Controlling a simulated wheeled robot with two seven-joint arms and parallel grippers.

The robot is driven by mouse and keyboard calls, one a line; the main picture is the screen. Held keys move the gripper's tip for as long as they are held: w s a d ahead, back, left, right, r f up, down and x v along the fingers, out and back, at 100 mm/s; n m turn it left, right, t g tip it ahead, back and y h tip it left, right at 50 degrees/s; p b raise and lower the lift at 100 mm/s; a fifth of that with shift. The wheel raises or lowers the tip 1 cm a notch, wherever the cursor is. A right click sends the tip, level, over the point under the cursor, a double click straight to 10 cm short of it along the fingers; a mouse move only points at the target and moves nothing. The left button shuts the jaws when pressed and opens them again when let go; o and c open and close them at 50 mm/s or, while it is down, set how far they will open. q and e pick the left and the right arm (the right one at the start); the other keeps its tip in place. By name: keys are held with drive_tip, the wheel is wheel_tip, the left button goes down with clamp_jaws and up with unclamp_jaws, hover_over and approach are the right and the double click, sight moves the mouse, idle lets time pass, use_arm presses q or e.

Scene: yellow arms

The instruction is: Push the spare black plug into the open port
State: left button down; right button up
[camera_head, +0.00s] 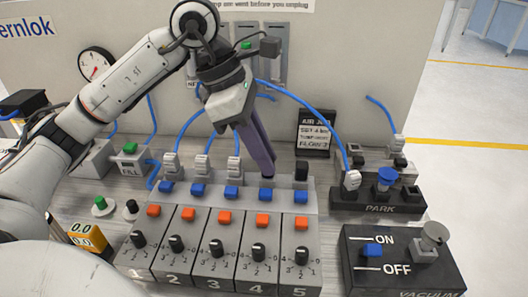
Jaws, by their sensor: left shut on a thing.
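My left gripper (266,172) reaches down from the top with long purple fingers. It is shut on the spare black plug, which the fingers almost wholly hide. The fingertips are at the back row of the grey numbered panel (226,262), behind the blue button of column 4. The port there is hidden by the fingers, so I cannot tell how far the plug is in. Another black plug (301,171) stands upright at column 5. Grey hose connectors (202,167) stand at columns 1 to 3. My right gripper is not in view.
The black PARK block (378,204) at right holds a grey hose connector (352,181) and a blue-topped part (387,177). A vacuum switch box (401,262) stands front right. A blue hose (305,104) arches behind my fingers. An AIR sign (314,133) stands behind.

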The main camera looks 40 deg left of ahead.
use_arm(q)
drive_tip(key=shift+f, duration=0.2)
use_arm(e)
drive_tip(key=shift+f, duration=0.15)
use_arm(q)
drive_tip(key=c, duration=1.6)
unclamp_jaws()
drive_tip(key=shift+o, duration=0.2)
drive_tip(key=shift+r, duration=0.1)
